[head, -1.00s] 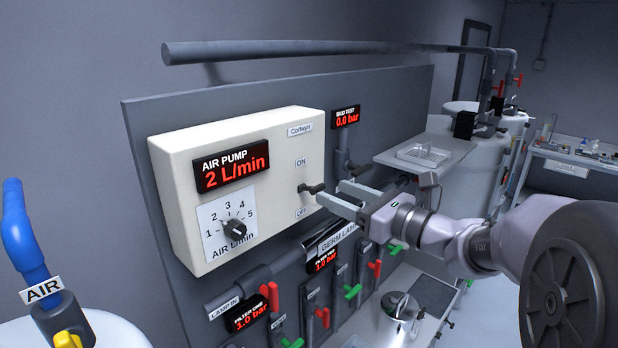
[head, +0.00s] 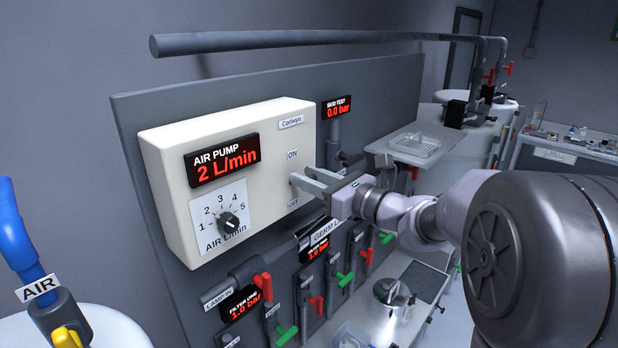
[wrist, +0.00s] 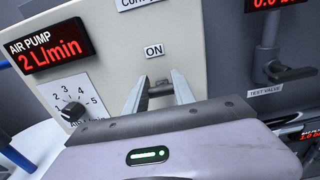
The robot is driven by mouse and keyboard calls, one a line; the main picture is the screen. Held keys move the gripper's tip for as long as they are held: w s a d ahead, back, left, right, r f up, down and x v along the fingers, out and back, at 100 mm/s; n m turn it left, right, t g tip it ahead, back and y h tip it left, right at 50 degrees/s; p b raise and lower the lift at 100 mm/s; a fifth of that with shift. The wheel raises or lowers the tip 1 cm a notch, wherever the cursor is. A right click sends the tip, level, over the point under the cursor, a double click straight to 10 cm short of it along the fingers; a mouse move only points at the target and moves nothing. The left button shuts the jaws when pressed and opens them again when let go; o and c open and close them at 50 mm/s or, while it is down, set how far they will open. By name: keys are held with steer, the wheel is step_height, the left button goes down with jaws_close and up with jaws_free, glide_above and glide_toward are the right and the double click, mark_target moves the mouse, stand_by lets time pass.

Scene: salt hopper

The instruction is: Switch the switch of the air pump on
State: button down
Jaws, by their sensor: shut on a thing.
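The air pump (head: 170,165) is a cream box on a grey panel, with a red display reading 2 L/min; it also shows in the wrist view (wrist: 115,60). Its switch (wrist: 160,88) is a dark lever below the ON label (wrist: 153,50). My gripper (head: 302,178) reaches in from the right, between the ON label (head: 292,155) and the OFF label (head: 293,203). In the wrist view my gripper (wrist: 160,80) is shut on the switch lever. The fingers hide the lever in the head view, so I cannot tell its exact tilt.
The flow dial (head: 229,222) sits left of my gripper. Below the pump are pipes with red and green valve handles (head: 263,287). A test valve (wrist: 285,72) stands to the right, near the fingers. A pipe (head: 300,42) runs above the panel.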

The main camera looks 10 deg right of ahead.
steer(key=r+p, duration=0.1)
steer(key=p, duration=0.2)
steer(key=shift+w+r+g, duration=0.1)
steer(key=shift+r+g, duration=0.05)
steer(key=shift+g, duration=0.15)
steer(key=shift+w+a+g+h+p, duration=0.1)
steer(key=shift+g+h+p, duration=0.35)
steer(key=shift+p, duration=0.5)
steer(key=shift+f, duration=0.2)
steer(key=c, duration=1)
jaws_free()
steer(key=shift+c, duration=0.2)
steer(key=b+v, duration=0.3)
steer(key=v, duration=1.4)
steer(key=shift+s, duration=0.25)
steer(key=shift+b, duration=0.3)
